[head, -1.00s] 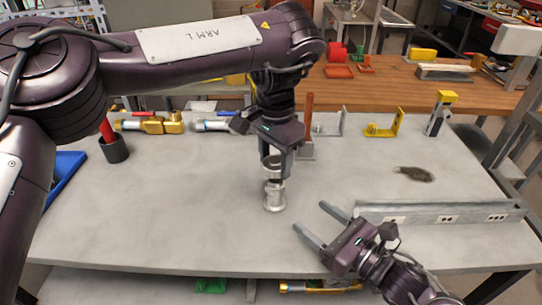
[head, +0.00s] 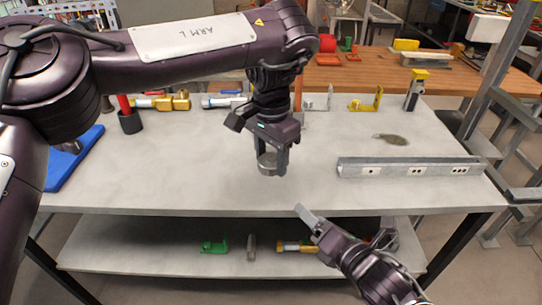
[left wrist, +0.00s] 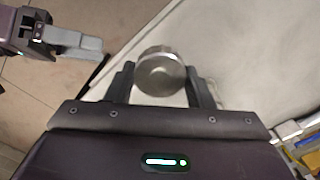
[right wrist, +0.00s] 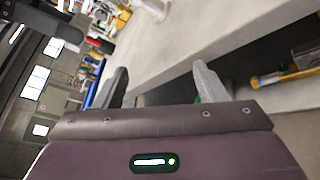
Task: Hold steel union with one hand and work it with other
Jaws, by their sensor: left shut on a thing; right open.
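The steel union (head: 267,166) is a short silvery cylinder held at the fingertips of my left gripper (head: 272,158), over the grey table in the head view. In the left wrist view the union (left wrist: 160,72) shows its round end face between the two fingers; the rest of it is hidden behind. I cannot tell whether it touches the table. My right gripper (head: 348,224) is open and empty by the table's front edge, to the right of and nearer than the union. In the right wrist view its fingers (right wrist: 163,83) are spread with nothing between them.
A grey steel rail (head: 410,168) lies at the table's right. A dark cup (head: 130,122), brass fittings (head: 165,102) and a yellow bracket (head: 367,102) stand along the back. A blue tray (head: 75,160) is at the left. The lower shelf (head: 150,245) carries several parts. The table's middle is clear.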

